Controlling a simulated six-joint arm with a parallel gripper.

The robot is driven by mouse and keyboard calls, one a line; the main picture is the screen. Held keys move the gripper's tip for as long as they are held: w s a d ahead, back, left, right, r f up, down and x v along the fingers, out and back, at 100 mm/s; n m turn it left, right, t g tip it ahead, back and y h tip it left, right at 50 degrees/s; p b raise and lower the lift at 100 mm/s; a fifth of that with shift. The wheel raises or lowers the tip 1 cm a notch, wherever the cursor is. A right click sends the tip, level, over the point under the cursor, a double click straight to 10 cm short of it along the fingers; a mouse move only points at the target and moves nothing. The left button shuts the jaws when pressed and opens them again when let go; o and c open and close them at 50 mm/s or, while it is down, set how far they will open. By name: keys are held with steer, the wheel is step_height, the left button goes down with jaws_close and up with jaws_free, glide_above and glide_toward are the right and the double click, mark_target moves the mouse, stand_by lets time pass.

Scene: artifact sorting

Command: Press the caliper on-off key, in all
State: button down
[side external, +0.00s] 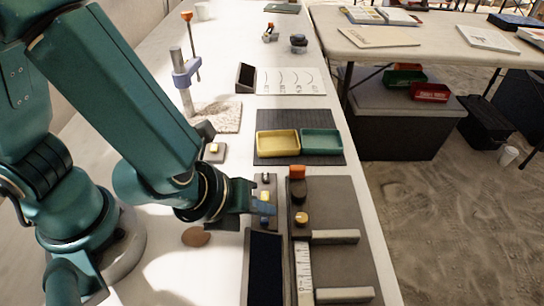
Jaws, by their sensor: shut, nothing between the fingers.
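A dark grey board (330,205) at the lower right carries a white ruled scale (304,275) and two pale bars (335,237), and looks like the caliper. An orange block (297,172), a dark round knob and a small amber round piece (302,218) sit along its left side. My gripper (268,207) is shut and empty, just left of this board. It is over or beside a small grey panel (266,181) with small blue and yellow parts. I cannot tell which part is the on-off key, or whether the fingertips touch anything.
A dark upright screen or tray (264,265) stands close in front of my gripper. Behind are a yellow tray (278,144) and a green tray (322,143) on a dark mat. A clamp stand (184,80) is farther left. A brown oval piece (196,237) lies on the white table.

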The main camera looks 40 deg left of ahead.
mark_target(262, 221)
steer(key=shift+f, duration=0.35)
stand_by(0.6)
steer(key=shift+r, duration=0.8)
steer(key=shift+r, duration=2.5)
